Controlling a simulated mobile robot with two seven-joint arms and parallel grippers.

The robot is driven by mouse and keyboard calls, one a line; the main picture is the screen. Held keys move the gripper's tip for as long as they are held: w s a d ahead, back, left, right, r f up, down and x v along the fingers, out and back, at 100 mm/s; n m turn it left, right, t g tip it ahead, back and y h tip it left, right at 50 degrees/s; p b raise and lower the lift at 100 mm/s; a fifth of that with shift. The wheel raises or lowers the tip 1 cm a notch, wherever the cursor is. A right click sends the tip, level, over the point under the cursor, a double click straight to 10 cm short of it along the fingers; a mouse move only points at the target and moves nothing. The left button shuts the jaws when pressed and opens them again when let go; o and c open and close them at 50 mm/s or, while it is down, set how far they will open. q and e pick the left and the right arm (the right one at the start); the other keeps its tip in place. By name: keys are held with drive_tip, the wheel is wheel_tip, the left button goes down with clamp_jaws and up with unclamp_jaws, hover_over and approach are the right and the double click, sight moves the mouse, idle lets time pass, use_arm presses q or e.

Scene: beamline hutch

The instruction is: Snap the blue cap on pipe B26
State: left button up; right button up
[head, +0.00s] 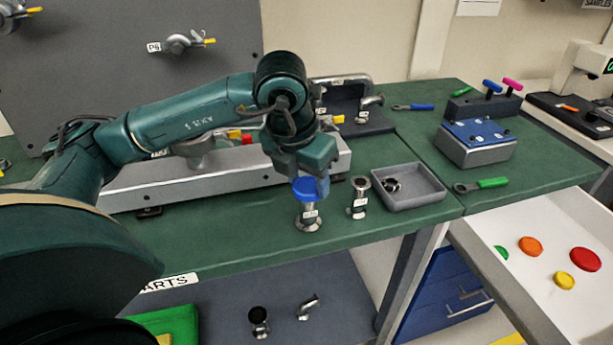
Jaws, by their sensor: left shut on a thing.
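The blue cap (311,190) is at the top of a short flanged metal pipe (308,217) standing upright on the green bench. My left gripper (309,177) is directly above, pointing down, shut on the blue cap. The cap looks to be on or just over the pipe's upper end; I cannot tell whether it is seated. The pipe carries a small white label, too small to read. A similar uncapped pipe (358,199) with a white label stands just to the right. My right gripper is not in view.
A grey tray (417,201) with small metal parts is right of the pipes. A long metal rail (215,180) lies behind. An open drawer (515,270) with coloured caps is at lower right. The bench front is clear left of the pipe.

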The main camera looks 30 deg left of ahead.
use_arm(q)
drive_tip(key=o, duration=1)
